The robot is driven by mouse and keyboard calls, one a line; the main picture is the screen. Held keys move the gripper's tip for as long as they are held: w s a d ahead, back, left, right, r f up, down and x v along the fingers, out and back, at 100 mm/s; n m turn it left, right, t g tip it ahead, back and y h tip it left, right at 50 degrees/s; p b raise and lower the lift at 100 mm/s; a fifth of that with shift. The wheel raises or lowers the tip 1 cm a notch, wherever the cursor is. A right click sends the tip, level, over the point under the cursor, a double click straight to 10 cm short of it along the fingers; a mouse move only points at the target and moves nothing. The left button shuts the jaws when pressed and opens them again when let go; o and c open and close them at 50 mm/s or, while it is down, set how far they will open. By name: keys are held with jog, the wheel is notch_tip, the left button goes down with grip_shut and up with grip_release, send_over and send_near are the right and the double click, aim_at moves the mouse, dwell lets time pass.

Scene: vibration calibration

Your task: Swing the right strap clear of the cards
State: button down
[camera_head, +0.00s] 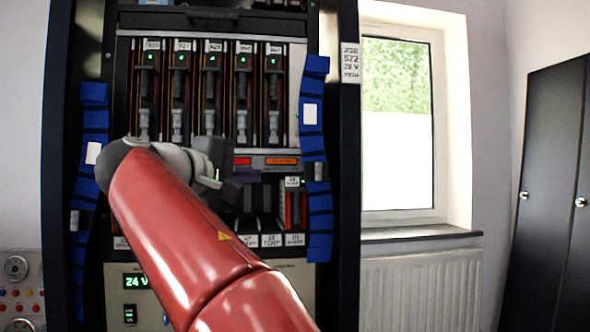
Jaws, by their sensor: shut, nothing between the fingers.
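The right strap (312,135) is a blue segmented band running down the right side of the card rack, with a white label on its upper part. Its lower part (319,222) continues below a small pale fitting (318,172). The cards (241,85) stand upright in a row, several with green lights, left of this strap. My gripper (247,181) is in front of the rack's middle, left of the right strap and apart from it in the picture. It is shut and empty. My red arm hides part of the lower rack.
A similar blue left strap (93,125) hangs on the rack's left side, partly near my arm's wrist. A lower panel (287,287) shows a "24 V" display. To the right are a window (397,160), a radiator (420,290) and a dark cabinet (550,190).

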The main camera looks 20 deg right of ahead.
jog(key=p, duration=0.1)
send_near(313, 174)
jog(key=w, duration=0.4)
jog(key=d, duration=0.2)
jog(key=s+d, duration=0.1)
jog(key=d, duration=0.1)
jog(key=shift+f, duration=0.1)
jog(key=shift+d, duration=0.45)
